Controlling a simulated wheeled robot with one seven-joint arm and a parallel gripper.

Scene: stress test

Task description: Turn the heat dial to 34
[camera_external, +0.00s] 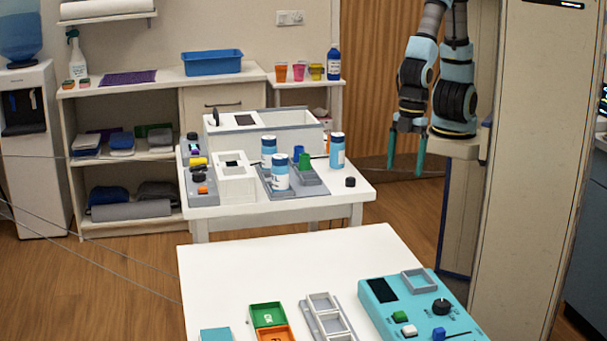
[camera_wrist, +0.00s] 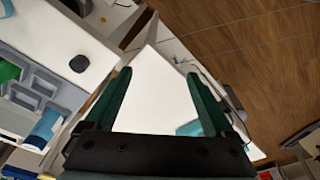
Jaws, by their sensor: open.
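A teal device (camera_external: 405,304) lies on the near white table. It has a dark screen, a grey open tray, a black round dial (camera_external: 441,306) and a blue knob (camera_external: 438,333). Any markings around the dials are too small to read, so I cannot tell which is the heat dial or its setting. My gripper (camera_external: 405,166) hangs open and empty, fingers down, beyond the near table and far from the device. In the wrist view my gripper (camera_wrist: 157,76) shows both green fingers apart, with a white tabletop between them. A teal patch there is mostly hidden by the right finger.
The near table (camera_external: 270,262) also holds green and orange trays (camera_external: 268,313) and a grey compartment tray (camera_external: 326,318). A second white table (camera_external: 240,212) carries bottles, boxes and a dark knob (camera_external: 350,182). A tall beige panel (camera_external: 530,160) stands right of my arm.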

